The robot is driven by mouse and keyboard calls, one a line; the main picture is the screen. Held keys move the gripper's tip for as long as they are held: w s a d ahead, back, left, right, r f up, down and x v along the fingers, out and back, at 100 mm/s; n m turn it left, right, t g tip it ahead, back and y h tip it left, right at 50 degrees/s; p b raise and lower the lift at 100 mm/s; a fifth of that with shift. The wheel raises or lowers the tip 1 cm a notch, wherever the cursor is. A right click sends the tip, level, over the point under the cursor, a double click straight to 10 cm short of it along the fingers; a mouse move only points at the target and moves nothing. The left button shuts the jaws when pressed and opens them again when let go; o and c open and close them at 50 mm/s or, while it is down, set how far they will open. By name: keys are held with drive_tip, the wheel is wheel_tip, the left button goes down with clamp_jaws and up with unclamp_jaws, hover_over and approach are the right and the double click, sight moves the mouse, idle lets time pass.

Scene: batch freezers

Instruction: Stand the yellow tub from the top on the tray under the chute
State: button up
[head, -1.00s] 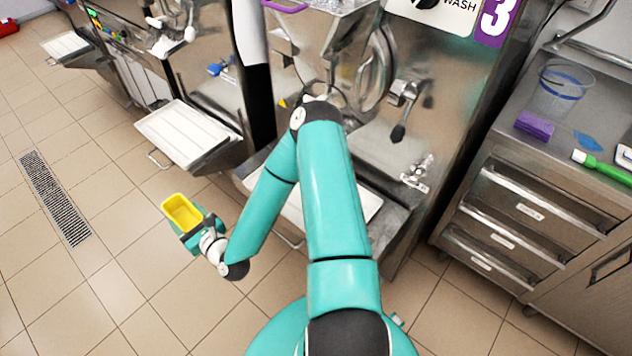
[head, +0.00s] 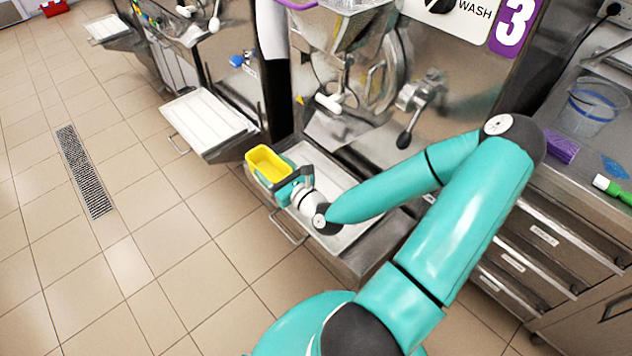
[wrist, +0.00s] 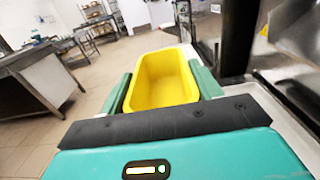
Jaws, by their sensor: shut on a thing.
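The yellow tub (head: 267,163) is upright and looks empty, with its open top facing up. My gripper (head: 273,177) is shut on it, a green finger on each side. In the wrist view the tub (wrist: 163,80) sits between the two fingers of my gripper (wrist: 165,88). In the head view the tub is at the left end of the white tray (head: 345,237) below machine 3. I cannot tell how high the tub is above the tray. The chute (head: 345,20) is on the machine front, and its outlet is hard to make out.
A second white tray (head: 207,122) sticks out from the neighbouring machine on the left. A lever handle (head: 405,138) juts from machine 3. A steel counter with a clear jug (head: 592,105) and a purple sponge (head: 560,147) is at right. The tiled floor at left is clear.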

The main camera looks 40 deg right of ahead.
drive_tip(key=shift+s+d+r, duration=0.1)
drive_tip(key=shift+s+d, duration=0.3)
drive_tip(key=shift+d, duration=0.25)
drive_tip(key=d+f, duration=0.3)
drive_tip(key=d, duration=0.1)
drive_tip(key=d+f, duration=0.3)
drive_tip(key=d, duration=0.2)
drive_tip(key=d+f, duration=0.3)
drive_tip(key=d, duration=0.1)
drive_tip(key=shift+s+d+f, duration=0.3)
drive_tip(key=shift+s+f, duration=0.05)
drive_tip(key=shift+f, duration=1.55)
drive_tip(key=shift+f, duration=0.15)
drive_tip(key=o, duration=1)
